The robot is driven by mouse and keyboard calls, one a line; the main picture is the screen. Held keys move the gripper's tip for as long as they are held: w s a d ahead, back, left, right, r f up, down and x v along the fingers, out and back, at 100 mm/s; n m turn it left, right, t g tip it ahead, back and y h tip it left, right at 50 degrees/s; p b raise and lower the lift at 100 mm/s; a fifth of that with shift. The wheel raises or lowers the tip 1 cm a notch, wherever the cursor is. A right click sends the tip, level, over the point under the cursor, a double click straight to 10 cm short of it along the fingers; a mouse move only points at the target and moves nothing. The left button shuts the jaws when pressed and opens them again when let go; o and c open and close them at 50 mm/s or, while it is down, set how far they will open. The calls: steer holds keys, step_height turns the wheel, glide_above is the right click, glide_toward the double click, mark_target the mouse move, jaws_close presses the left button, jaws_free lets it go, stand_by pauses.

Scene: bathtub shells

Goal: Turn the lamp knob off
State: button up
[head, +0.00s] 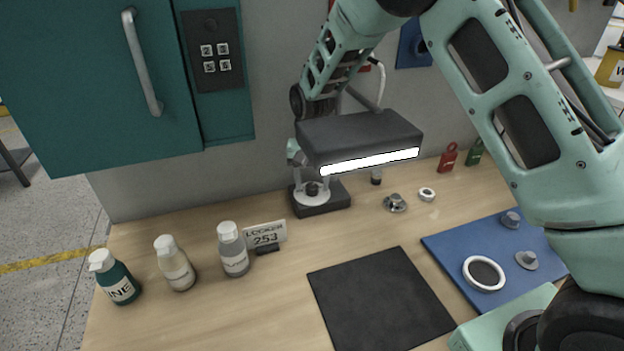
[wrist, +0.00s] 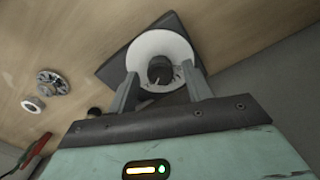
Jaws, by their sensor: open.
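The desk lamp has a dark grey head (head: 362,136) with a glowing white strip along its front edge, so it is lit. Its dark square base (head: 335,198) stands on the wooden worktop near the wall. A black knob (wrist: 160,70) sits in the middle of a white round dial (wrist: 150,43) on the base; the dial also shows in the head view (head: 312,198). My gripper (wrist: 161,72) is open over the dial, with one finger on each side of the knob. Contact cannot be told. In the head view the lamp head hides much of my gripper.
Several bottles, including a white-capped grey one (head: 233,250), and a locker sign (head: 265,234) stand at left. A black mat (head: 380,300) and a blue mat (head: 450,245) lie in front. Small metal parts (head: 395,203) lie right of the lamp. A teal cabinet (head: 80,90) hangs upper left.

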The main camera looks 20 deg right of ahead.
steer(key=shift+f, duration=0.25)
steer(key=c, duration=1)
